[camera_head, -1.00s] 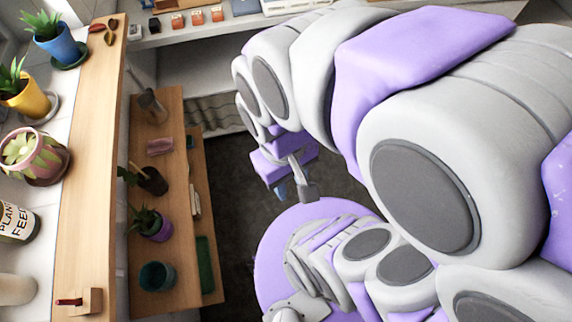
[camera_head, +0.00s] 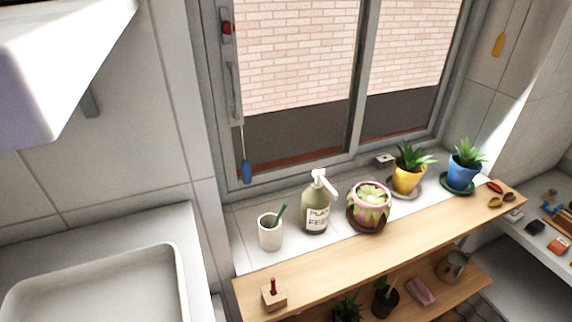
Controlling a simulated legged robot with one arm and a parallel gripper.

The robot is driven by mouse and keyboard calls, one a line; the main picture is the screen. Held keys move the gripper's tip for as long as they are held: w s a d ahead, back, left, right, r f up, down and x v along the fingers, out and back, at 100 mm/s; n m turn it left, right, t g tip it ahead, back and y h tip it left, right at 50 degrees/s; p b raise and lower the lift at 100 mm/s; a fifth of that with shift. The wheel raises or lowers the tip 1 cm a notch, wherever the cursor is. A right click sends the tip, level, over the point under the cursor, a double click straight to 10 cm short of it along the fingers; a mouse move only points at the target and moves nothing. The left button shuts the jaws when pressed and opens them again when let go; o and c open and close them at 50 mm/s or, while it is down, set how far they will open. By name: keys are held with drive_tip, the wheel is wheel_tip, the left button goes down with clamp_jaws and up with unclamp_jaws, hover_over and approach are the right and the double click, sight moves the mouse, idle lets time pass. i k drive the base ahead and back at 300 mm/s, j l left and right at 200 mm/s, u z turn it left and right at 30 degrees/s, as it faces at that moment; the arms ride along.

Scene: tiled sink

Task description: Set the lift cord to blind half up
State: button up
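A thin cord with a blue pull (camera_head: 246,172) hangs down at the left side of the window frame (camera_head: 216,110), above the tiled sill. A second cord with a yellow pull (camera_head: 498,45) hangs against the tiled wall right of the window. I cannot tell from the picture which one is the lift cord. No blind fabric or slats are clearly visible; the panes (camera_head: 295,55) show brick outside. My gripper is not in view.
A wooden shelf (camera_head: 400,238) runs in front. A basin (camera_head: 100,285) is at lower left.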

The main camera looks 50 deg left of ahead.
sight(245, 167)
drive_tip(key=u, duration=0.45)
drive_tip(key=i+u, duration=0.1)
drive_tip(key=u, duration=0.8)
drive_tip(key=i+u, duration=0.1)
drive_tip(key=u, duration=0.8)
drive_tip(key=k+l+u, duration=0.15)
drive_tip(key=u, duration=0.15)
drive_tip(key=l, duration=0.1)
